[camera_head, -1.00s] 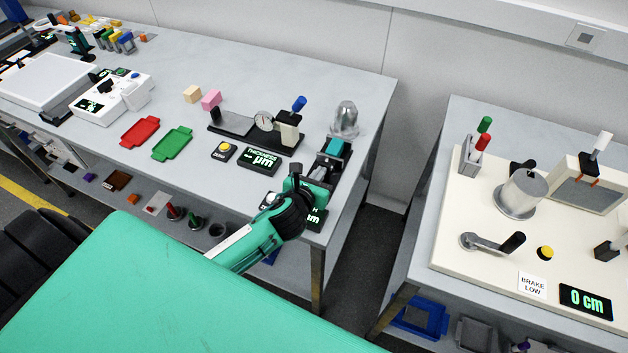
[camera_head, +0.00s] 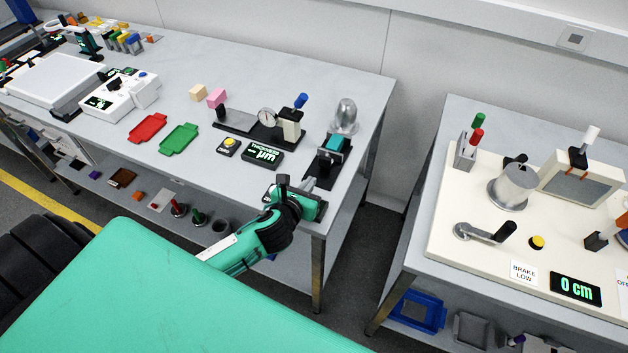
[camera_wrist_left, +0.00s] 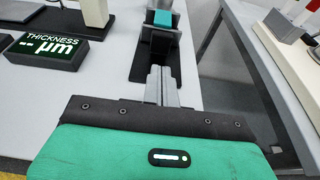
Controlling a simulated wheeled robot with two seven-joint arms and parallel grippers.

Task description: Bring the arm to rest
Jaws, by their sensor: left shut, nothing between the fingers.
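My left arm comes in from the lower left, and its gripper (camera_head: 312,183) is at the front right corner of the grey bench (camera_head: 300,80). In the left wrist view the two fingers (camera_wrist_left: 163,76) are together with nothing between them. They point at a black device with a teal block (camera_head: 334,143), which also shows in the left wrist view (camera_wrist_left: 163,18). The fingertips look just in front of the teal block, apart from it. A dark display under the gripper is partly hidden. My right gripper is not in view.
The thickness display (camera_head: 262,154) and a yellow button (camera_head: 229,142) lie left of the gripper. A metal dome (camera_head: 345,114) stands behind the teal block. Red (camera_head: 147,128) and green (camera_head: 179,139) trays lie further left. A gap separates this bench from the cream panel (camera_head: 465,215).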

